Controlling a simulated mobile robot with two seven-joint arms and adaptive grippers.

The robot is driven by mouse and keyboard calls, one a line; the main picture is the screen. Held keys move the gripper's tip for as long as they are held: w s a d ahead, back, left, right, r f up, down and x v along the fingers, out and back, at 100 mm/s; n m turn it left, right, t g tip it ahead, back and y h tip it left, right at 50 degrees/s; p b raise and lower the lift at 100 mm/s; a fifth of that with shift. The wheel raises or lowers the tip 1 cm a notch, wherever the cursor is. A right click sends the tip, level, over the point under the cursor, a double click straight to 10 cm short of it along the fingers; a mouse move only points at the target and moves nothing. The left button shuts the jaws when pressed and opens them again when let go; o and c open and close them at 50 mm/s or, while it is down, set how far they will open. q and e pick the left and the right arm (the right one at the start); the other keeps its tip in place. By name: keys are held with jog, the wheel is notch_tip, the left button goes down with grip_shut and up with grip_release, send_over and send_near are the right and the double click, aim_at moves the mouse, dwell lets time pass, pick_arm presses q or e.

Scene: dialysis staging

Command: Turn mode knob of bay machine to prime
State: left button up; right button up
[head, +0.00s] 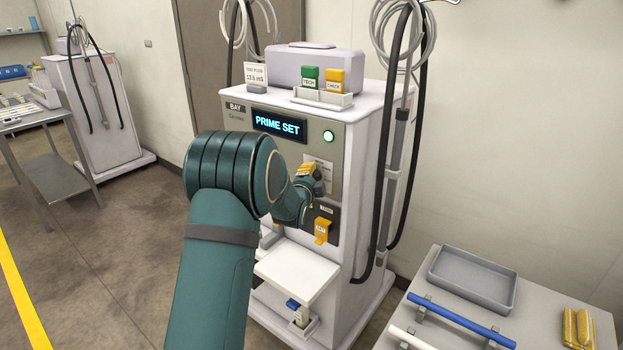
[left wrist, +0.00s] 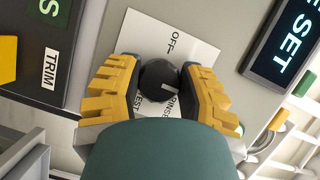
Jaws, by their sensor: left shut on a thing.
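The bay machine (head: 358,165) is a white cabinet with a grey front panel; its display (head: 279,125) reads "PRIME SET" and a round light (head: 328,136) beside it glows green. The black mode knob (left wrist: 158,80) sits on a white label plate (left wrist: 192,47) reading "OFF", "RINSE" and "TEST"; the rest of the plate is hidden. My left gripper (left wrist: 160,84), with yellow ridged fingers, is shut on the knob, one finger on each side. In the head view my left gripper (head: 309,171) is at the panel, partly hidden by my arm. My right gripper is not in view.
A white shelf (head: 296,270) juts out beneath. Black hoses (head: 391,150) hang on the machine's right side. A table with a grey tray (head: 474,278) stands at lower right.

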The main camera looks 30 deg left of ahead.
pick_arm(q)
jog(key=shift+r+m+t, duration=0.1)
jog(key=shift+m+t, duration=0.2)
jog(key=shift+m, duration=0.2)
jog(key=shift+y, duration=0.3)
jog(key=o, duration=1.2)
jog(key=v, duration=1.2)
